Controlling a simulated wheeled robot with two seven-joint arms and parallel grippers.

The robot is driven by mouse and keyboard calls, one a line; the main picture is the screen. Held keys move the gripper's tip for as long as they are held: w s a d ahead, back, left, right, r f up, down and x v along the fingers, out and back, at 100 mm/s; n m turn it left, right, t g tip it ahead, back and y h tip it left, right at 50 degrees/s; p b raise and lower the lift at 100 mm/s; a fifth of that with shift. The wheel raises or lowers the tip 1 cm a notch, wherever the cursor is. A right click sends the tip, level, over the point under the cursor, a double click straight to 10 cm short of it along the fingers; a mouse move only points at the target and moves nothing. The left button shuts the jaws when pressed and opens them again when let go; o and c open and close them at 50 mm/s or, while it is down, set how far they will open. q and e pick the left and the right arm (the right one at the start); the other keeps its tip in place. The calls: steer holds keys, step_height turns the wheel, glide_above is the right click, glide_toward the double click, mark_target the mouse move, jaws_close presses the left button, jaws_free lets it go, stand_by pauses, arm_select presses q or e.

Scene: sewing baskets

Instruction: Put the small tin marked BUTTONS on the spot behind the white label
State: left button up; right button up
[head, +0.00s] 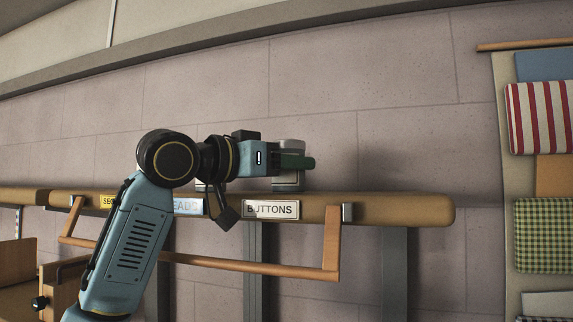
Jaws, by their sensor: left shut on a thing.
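My left gripper (297,161) is above the shelf, its dark green finger pointing right. It is shut on a small pale grey tin (290,145), which shows above and below the finger. Any marking on the tin is hidden. The tin's lower edge is close to the shelf top, behind and slightly right of the white label (271,209) reading BUTTONS. I cannot tell whether the tin touches the shelf. My right gripper is not in view.
The tan shelf (400,209) has a rounded front edge and ends at the right. A pale blue label (188,207) and a yellow label (107,202) are partly hidden by my arm. A wooden rail (250,268) hangs in front. Folded fabrics (540,115) hang at far right.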

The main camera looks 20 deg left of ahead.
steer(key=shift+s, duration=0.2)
arm_select(q)
steer(key=shift+d+f, duration=0.1)
steer(key=o, duration=1)
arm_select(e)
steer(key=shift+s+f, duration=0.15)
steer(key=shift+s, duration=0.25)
arm_select(q)
steer(key=shift+o, duration=0.2)
steer(key=shift+s, duration=0.15)
steer(key=b+v, duration=0.3)
steer(key=v, duration=0.9)
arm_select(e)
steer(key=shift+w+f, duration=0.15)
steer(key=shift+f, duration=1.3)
